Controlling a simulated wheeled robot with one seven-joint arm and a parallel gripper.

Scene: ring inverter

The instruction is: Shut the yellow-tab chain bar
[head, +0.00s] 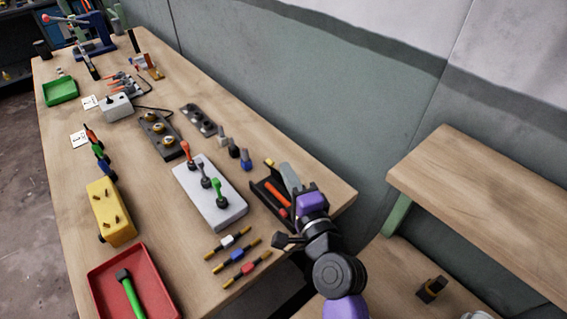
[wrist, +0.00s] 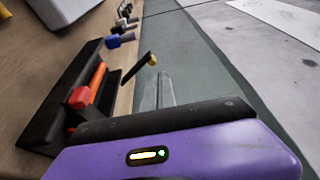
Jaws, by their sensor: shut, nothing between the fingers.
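A black housing (head: 262,193) sits near the table's right edge; it also shows at the left in the wrist view (wrist: 50,110). A dark bar with a yellow tab (wrist: 152,60) sticks up at a slant at the housing's far end. Its yellow tab also shows in the head view (head: 268,162). A red and orange bar (wrist: 92,87) lies in the housing. My gripper (wrist: 158,92) is shut and empty. Its grey fingertips (head: 291,178) are close beside the yellow-tab bar, on its right in the wrist view. I cannot tell whether they touch.
A white block with three coloured levers (head: 210,192) stands left of the housing. Several small knobs (head: 233,148) stand behind it. Coloured rods (head: 238,256) lie in front. A wall runs along the right, and a wooden bench (head: 490,200) stands at the right.

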